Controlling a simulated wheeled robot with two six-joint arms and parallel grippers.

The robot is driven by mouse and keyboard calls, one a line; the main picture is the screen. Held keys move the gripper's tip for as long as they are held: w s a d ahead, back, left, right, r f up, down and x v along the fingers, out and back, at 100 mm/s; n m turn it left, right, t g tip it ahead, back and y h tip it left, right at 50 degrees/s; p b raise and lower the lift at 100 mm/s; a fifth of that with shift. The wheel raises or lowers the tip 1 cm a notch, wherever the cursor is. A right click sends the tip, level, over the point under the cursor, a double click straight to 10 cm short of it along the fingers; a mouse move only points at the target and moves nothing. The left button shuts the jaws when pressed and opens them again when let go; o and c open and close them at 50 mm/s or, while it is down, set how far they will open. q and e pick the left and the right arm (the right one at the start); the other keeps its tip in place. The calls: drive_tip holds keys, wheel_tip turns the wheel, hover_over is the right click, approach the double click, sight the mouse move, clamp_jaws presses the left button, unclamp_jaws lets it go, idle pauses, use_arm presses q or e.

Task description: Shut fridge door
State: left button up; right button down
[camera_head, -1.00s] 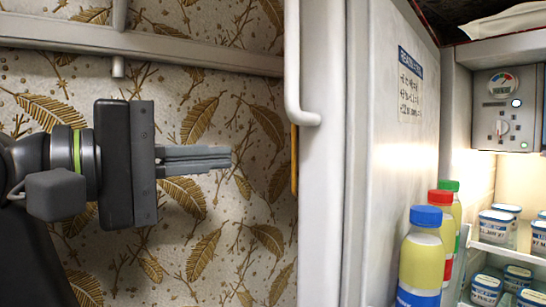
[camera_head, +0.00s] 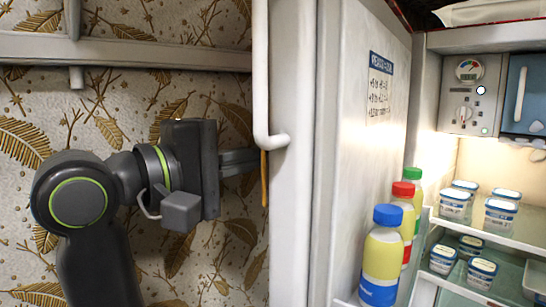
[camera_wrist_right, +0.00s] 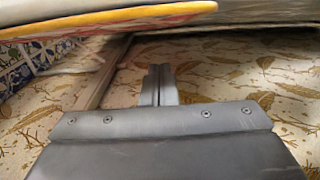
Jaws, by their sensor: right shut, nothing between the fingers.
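The fridge door (camera_head: 298,170) stands open. Its edge faces me, with a white handle (camera_head: 262,85) on its outer, left side and an orange-yellow strip (camera_head: 264,180) beside the handle's lower end. The gripper in the head view (camera_head: 250,160) matches my right wrist view, so I take it as my right one. Its fingers are shut and empty, pointing at the door's outer side near the strip; contact is unclear. In the right wrist view the right gripper (camera_wrist_right: 160,70) shows below a yellow edge (camera_wrist_right: 100,24). My left gripper is not in view.
Bottles with blue (camera_head: 381,255), red and green caps stand along the door's inner side. The lit fridge interior at right has shelves (camera_head: 500,234) with several small tubs and a control panel (camera_head: 468,95). A wall with gold leaf patterns (camera_head: 40,200) lies behind my arm.

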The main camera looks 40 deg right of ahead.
sight(274, 164)
drive_tip(key=s+b, duration=0.1)
drive_tip(key=s+d+b, duration=0.1)
drive_tip(key=s, duration=0.1)
drive_tip(key=shift+f, duration=0.15)
drive_tip(key=shift+s, duration=0.4)
drive_tip(key=shift+d, duration=0.1)
drive_tip(key=shift+s, duration=0.1)
